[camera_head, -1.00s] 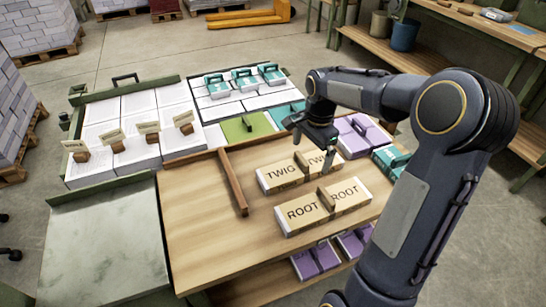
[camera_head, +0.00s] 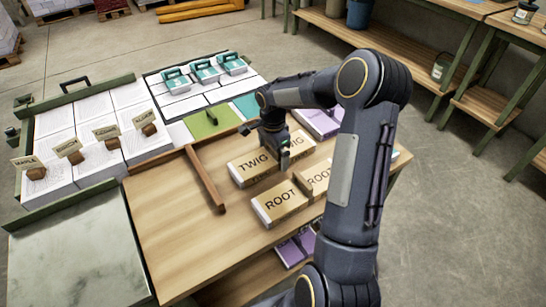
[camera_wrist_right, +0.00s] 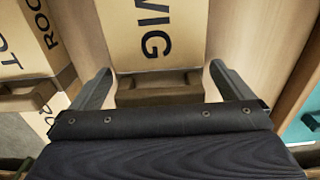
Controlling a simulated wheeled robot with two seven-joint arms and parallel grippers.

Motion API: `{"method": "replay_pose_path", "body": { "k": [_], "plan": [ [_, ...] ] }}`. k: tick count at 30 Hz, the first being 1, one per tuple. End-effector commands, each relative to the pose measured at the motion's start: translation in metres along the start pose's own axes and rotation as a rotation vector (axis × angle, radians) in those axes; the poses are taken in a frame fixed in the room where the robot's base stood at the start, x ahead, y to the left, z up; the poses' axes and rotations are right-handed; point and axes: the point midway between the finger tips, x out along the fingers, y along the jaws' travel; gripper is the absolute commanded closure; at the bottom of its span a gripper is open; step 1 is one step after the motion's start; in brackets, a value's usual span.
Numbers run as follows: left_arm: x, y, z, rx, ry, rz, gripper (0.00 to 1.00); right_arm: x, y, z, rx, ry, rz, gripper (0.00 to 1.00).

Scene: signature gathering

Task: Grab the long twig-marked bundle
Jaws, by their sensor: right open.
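The long tan bundle marked TWIG (camera_head: 252,165) lies on the wooden table behind the bundle marked ROOT (camera_head: 281,203). My right gripper (camera_head: 284,158) is over the TWIG bundle, near its middle, hiding part of it. In the right wrist view my right gripper (camera_wrist_right: 160,88) is open, with one finger on each side of the brown handle of the TWIG bundle (camera_wrist_right: 150,35). Nothing is clamped, and I cannot tell whether the fingers touch the handle. The ROOT bundle (camera_wrist_right: 25,40) shows at the left there. My left gripper is not in view.
A wooden divider bar (camera_head: 205,178) lies to the left of the bundles. White paper stacks with name tags (camera_head: 108,140) stand at the left. Teal-handled bundles (camera_head: 204,70) are at the back, and purple ones (camera_head: 318,120) at the right. Bare tabletop (camera_head: 190,240) is free in front.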

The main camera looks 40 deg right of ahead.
Motion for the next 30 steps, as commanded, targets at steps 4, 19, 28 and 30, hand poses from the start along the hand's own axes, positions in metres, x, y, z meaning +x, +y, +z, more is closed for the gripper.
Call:
{"method": "replay_pose_path", "body": {
  "k": [4,19,28,30],
  "plan": [
    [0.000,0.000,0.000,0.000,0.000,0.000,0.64,0.000,0.000,0.000,0.000,0.000,0.000,0.03],
    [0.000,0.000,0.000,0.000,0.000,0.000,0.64,-0.001,0.000,0.000,0.000,0.000,-0.002,0.58],
    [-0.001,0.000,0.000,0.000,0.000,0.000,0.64,-0.007,-0.001,0.000,-0.001,0.001,-0.003,0.58],
    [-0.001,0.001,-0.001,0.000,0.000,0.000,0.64,-0.013,-0.001,0.000,0.000,0.001,-0.003,0.58]
  ]
}}
